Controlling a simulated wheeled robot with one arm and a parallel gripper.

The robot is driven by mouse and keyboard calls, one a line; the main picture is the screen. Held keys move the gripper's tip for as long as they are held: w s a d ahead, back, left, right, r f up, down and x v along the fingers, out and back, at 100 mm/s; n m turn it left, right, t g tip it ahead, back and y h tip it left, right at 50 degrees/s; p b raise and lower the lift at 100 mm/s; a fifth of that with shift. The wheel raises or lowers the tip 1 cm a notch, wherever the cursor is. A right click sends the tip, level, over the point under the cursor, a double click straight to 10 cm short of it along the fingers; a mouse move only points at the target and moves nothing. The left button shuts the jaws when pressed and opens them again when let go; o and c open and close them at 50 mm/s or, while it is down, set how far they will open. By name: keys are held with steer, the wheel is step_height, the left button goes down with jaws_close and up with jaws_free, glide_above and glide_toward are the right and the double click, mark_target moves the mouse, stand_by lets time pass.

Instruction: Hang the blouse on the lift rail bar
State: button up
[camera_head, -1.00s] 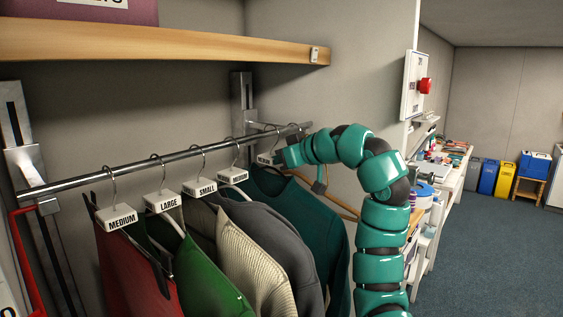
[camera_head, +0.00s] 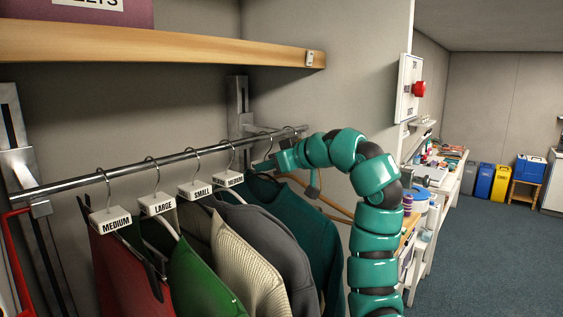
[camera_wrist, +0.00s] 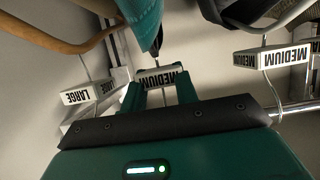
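A teal long-sleeved garment (camera_head: 300,222), which looks like the blouse, hangs at the right end of the row; it also shows at the top of the wrist view (camera_wrist: 138,14). Its hanger hook reaches up to the lift rail bar (camera_head: 120,174). My gripper (camera_head: 262,165) is at this hanger, just below the bar. In the head view the gripper mostly covers this tag.
Red (camera_head: 118,270), green (camera_head: 203,280), cream (camera_head: 246,265) and grey (camera_head: 282,250) garments hang close by on the left. A wooden hanger (camera_head: 325,203) is behind my arm. A wooden shelf (camera_head: 170,46) is above the bar. A cluttered bench (camera_head: 440,185) stands right; the floor beyond is clear.

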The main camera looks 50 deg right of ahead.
steer(key=b+v, duration=0.3)
steer(key=v, duration=1.4)
steer(key=shift+r, duration=0.15)
steer(key=shift+s, duration=0.15)
